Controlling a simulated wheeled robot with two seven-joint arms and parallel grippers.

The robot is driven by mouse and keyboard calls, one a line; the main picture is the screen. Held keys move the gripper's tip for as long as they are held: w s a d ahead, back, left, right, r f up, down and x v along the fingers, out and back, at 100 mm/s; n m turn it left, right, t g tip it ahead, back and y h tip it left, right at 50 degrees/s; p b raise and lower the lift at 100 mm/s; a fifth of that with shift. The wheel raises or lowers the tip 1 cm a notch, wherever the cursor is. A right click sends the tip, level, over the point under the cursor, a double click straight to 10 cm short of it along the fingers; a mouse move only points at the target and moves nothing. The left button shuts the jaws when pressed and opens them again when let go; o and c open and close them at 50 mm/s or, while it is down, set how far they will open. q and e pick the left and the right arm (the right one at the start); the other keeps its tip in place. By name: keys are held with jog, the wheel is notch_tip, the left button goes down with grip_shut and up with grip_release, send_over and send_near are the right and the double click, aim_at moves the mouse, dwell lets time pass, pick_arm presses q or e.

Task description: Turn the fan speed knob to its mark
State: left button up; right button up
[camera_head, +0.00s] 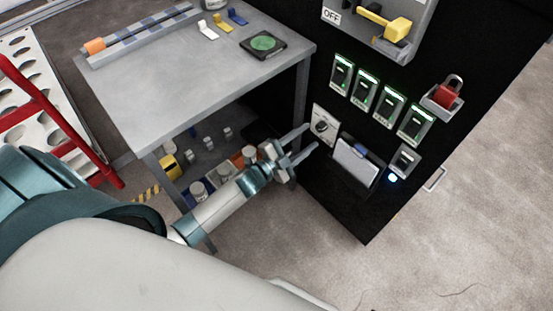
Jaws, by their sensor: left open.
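The fan speed knob (321,127) is a small dark round knob on a pale plate, on the face of the black cabinet. Its mark is too small to make out. My left gripper (309,141) is open, with its two fingers apart and pointing at the cabinet. In the picture its fingertips lie just left of and below the knob, with nothing between them. I cannot tell whether a fingertip touches the plate. My right gripper is not in view.
A grey handled box (352,163) sits right of the knob plate. Several green-lit modules (364,88), a red padlock (447,92) and a yellow switch handle (384,22) are on the cabinet. A grey table (200,85) with shelved parts stands left. A red rail (50,112) is far left.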

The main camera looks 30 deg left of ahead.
pick_arm(q)
jog(key=v, duration=1.2)
jog(key=shift+s, duration=0.3)
jog(key=shift+a, duration=0.15)
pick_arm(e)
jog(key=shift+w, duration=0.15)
pick_arm(q)
jog(key=s+f+n+g+y+p, duration=0.2)
jog(key=s+f+n+g+p, duration=0.15)
jog(key=f, duration=0.35)
jog(key=s+f+n+g+y+p, duration=0.2)
jog(key=s+f+n+y+p, duration=0.15)
jog(key=f, duration=0.25)
jog(key=s+d+f+n+g+p, duration=0.2)
jog(key=s+d+f+g, duration=0.1)
jog(key=s+f, duration=0.2)
jog(key=s+d+f+n+g+p, duration=0.2)
jog(key=s+f, duration=0.4)
jog(key=s, duration=0.4)
jog(key=shift+s+d+n+g, duration=0.15)
jog(key=shift+d+n+g, duration=0.25)
jog(key=shift+g, duration=0.15)
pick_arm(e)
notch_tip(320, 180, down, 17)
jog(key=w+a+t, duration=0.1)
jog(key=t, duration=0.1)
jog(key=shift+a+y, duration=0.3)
